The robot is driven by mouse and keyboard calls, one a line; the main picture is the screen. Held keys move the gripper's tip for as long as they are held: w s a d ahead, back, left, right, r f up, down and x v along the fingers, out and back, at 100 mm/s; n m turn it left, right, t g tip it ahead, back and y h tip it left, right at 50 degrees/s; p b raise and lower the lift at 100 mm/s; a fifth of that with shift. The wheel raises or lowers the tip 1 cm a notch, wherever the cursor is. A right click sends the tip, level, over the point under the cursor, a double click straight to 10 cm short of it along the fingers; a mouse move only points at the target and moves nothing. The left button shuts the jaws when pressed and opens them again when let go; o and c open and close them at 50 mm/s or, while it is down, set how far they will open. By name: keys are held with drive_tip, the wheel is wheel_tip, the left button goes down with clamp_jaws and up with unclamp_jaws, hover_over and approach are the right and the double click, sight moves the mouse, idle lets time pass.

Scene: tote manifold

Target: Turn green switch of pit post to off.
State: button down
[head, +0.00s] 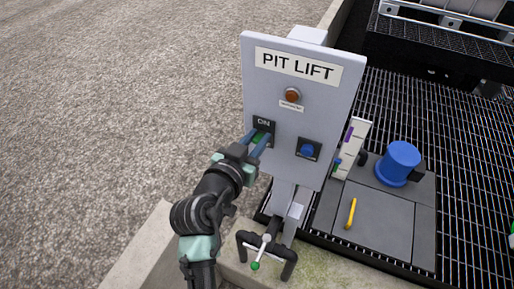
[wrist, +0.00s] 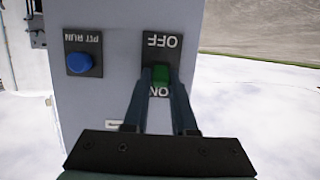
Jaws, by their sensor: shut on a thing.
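The pit post is a grey upright panel (head: 285,115) with a "PIT LIFT" sign. Its green switch (head: 258,138) sits on a black plate at the panel's left, with "ON" readable above it. In the wrist view, which is upside down, the green switch (wrist: 160,76) shows between the "OFF" and "ON" labels. My gripper (head: 260,141) reaches the plate from the lower left, and its two blue fingers are shut on the switch. The fingers (wrist: 161,80) stand on either side of it and partly hide it. Which way the switch is set is unclear.
A blue button (head: 308,150) marked "PIT RUN" in the wrist view is right of the switch.

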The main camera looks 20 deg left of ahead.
wheel_tip(320, 180, down, 3)
drive_tip(key=t+b, duration=0.7)
drive_tip(key=b, duration=2.4)
drive_tip(key=shift+s+f+t, duration=0.1)
drive_tip(key=shift+t, duration=0.3)
drive_tip(key=shift+b, duration=0.6)
drive_tip(key=t+b, duration=0.1)
drive_tip(key=b, duration=0.2)
drive_tip(key=shift+r, duration=0.2)
drive_tip(key=c, duration=0.7)
unclamp_jaws()
